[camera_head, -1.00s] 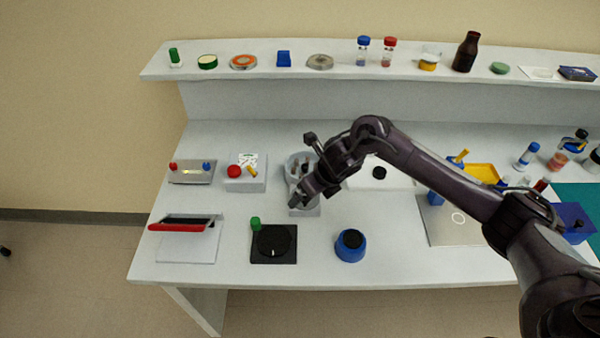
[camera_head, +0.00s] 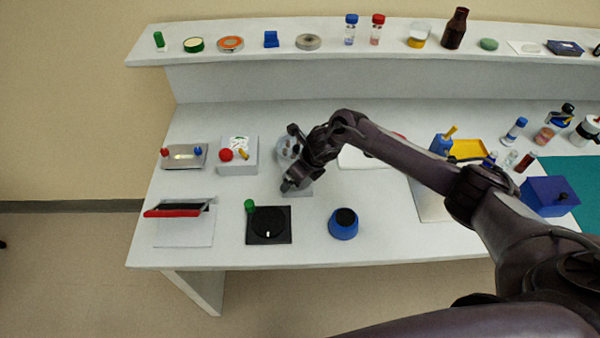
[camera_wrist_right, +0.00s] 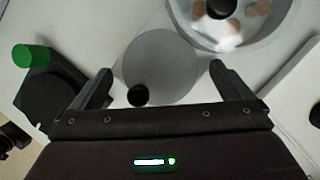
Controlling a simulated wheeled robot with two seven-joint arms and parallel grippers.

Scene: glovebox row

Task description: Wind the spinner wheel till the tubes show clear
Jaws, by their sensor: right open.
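The grey spinner stands mid-bench. Its round bowl (camera_head: 286,148) is partly behind my right gripper (camera_head: 291,185). In the right wrist view, the bowl (camera_wrist_right: 283,38) is at the top, with a black hub (camera_wrist_right: 220,7) and several brownish-orange spots over a whitish blur. I cannot tell whether the tubes are clear. The flat grey wheel (camera_wrist_right: 160,60) lies in front of the bowl, with a black knob (camera_wrist_right: 138,95) near its edge. My right gripper (camera_wrist_right: 160,75) is open over the wheel; the knob is between its fingers, nearer the left one. My left gripper is not in view.
A black plate with a dial (camera_head: 268,226) and green knob (camera_head: 249,205) is front left of the spinner, a blue round pot (camera_head: 343,225) front right. A white box with a red button (camera_head: 226,155) stands left. The bench front is clear between them.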

